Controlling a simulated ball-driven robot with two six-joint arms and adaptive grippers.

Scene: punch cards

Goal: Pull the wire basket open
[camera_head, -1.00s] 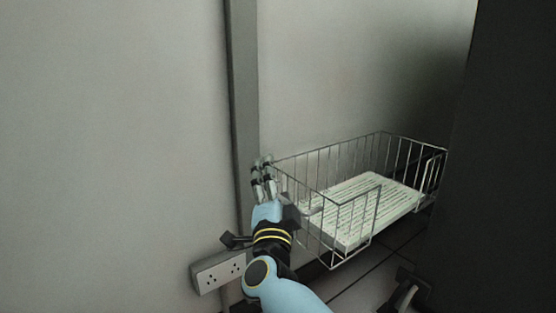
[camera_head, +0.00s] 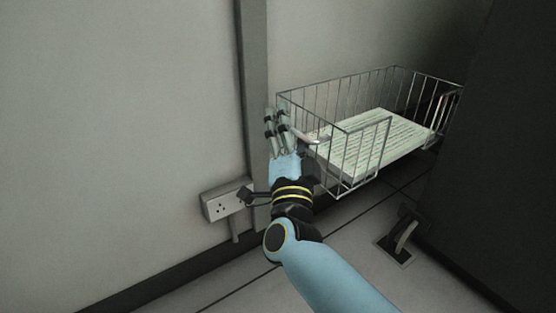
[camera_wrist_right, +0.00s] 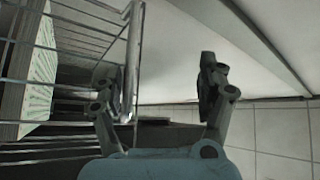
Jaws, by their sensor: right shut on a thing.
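The wire basket (camera_head: 362,150) hangs at the right of the head view, with a stack of printed white cards (camera_head: 385,138) lying in it. Its front side has a lower gap in the middle. The exact contact is hard to see. My left gripper is not in view.
A grey post (camera_head: 256,60) runs up the wall just left of the basket. A dark panel (camera_head: 500,150) closes off the right. A handle on a plate (camera_head: 400,243) stands at lower right.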

